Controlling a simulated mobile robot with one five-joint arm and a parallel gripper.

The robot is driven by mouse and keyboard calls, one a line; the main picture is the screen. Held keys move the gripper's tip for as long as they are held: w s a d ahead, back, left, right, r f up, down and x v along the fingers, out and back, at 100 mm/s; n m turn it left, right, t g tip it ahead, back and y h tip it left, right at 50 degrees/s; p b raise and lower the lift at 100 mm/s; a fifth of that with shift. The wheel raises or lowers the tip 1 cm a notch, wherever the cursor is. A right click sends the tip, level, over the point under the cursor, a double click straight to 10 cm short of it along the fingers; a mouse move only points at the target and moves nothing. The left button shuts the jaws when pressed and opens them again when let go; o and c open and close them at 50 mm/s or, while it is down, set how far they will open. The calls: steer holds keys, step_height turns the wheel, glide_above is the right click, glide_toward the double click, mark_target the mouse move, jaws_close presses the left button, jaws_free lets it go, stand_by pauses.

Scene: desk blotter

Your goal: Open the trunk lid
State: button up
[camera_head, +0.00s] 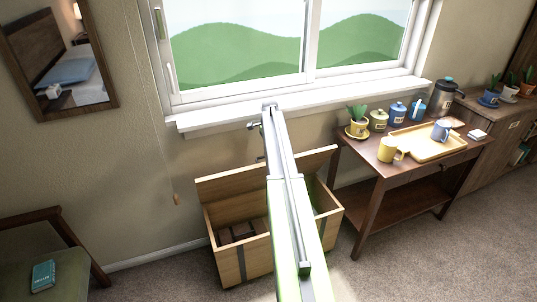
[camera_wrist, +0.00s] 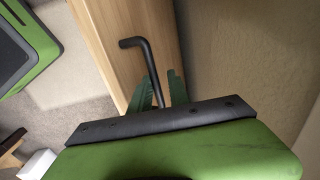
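The wooden trunk (camera_head: 257,257) stands on the carpet below the window. Its lid (camera_head: 228,184) is raised and tilted back towards the wall, so part of the dark inside shows. My arm crosses in front of the trunk and hides its middle. Firm contact cannot be told. My fingertips are hidden in the head view.
A wooden side table (camera_head: 372,163) with a tray (camera_head: 430,150), mugs and canisters stands right of the trunk. The window sill (camera_head: 210,118) is above it. A chair (camera_head: 50,245) with a teal book (camera_head: 43,274) is at left. Carpet between chair and trunk is clear.

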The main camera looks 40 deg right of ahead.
steer(key=shift+o, duration=0.9)
step_height(320, 180, up, 17)
steer(key=s+p, duration=0.1)
steer(key=p, duration=1.6)
steer(key=shift+a+r, duration=0.15)
steer(key=shift+r, duration=0.05)
steer(key=shift+s, duration=0.1)
